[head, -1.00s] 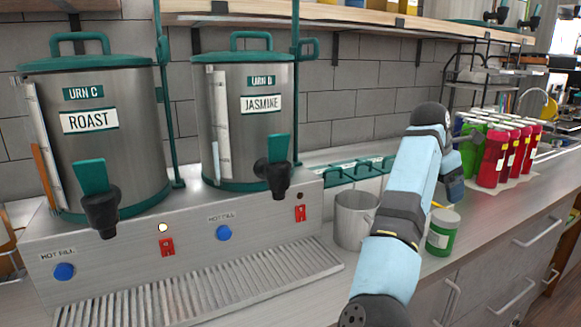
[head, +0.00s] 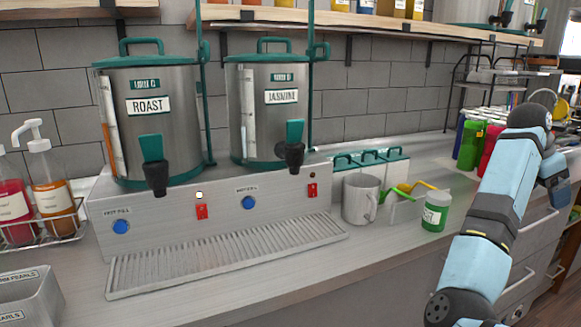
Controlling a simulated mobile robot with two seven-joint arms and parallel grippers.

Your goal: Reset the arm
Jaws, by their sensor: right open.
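My right arm (head: 490,225) rises from the bottom right, bent at a dark joint near the top right. My right gripper (head: 568,137) shows only in small part beyond that joint at the right edge, open, with nothing seen held in it. It is in front of the far counter end, apart from the urns. My left gripper is not in view.
Two steel urns, ROAST (head: 150,125) and JASMINE (head: 268,110), stand behind a drip tray (head: 225,258). A metal pitcher (head: 360,200) and a green-labelled jar (head: 435,213) stand left of my arm. Green and red bottles (head: 468,145) are partly hidden behind it. Pump bottles (head: 48,185) stand left.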

